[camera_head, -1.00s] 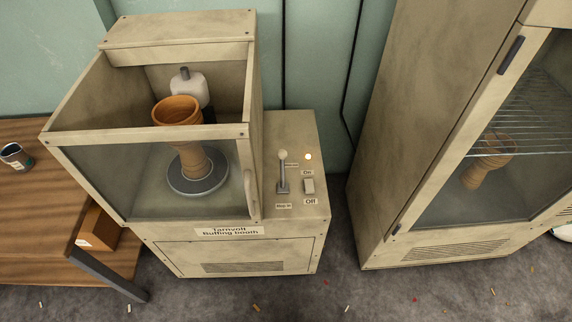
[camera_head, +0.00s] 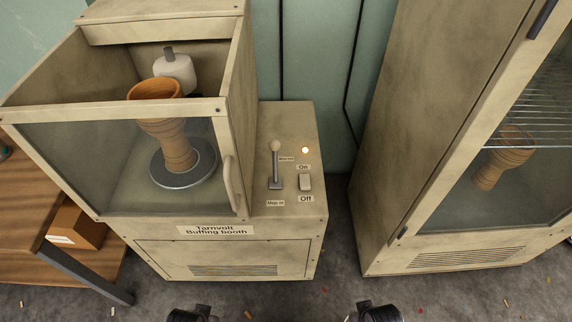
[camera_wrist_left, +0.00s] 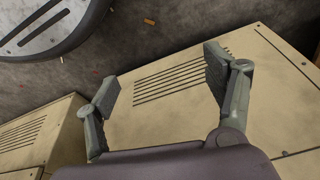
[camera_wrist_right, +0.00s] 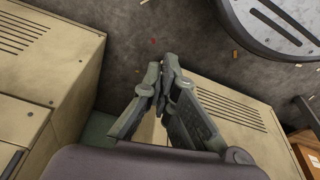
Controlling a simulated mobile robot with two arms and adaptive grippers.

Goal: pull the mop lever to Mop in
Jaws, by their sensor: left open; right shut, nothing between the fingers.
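The mop lever (camera_head: 275,163) stands on the booth's side panel, its pale ball knob at the far, upper end. The Mop in label (camera_head: 275,203) is at its near end, and another small label (camera_head: 286,158) sits beside the knob. The white mop (camera_head: 175,70) is at the back of the booth, behind a goblet drum (camera_head: 167,130) on a round turntable (camera_head: 184,179). My left gripper (camera_wrist_left: 163,80) is open and empty over the booth's vented front. My right gripper (camera_wrist_right: 171,80) is shut and empty. Both are clear of the lever; only dark parts show at the head view's bottom edge.
A rocker switch (camera_head: 305,182) marked Off and a lit lamp (camera_head: 305,150) are right of the lever. The booth's glass front has a handle (camera_head: 232,185). A tall cabinet (camera_head: 420,130) with another drum stands right. A wooden table (camera_head: 30,220) is left. Open floor lies in front.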

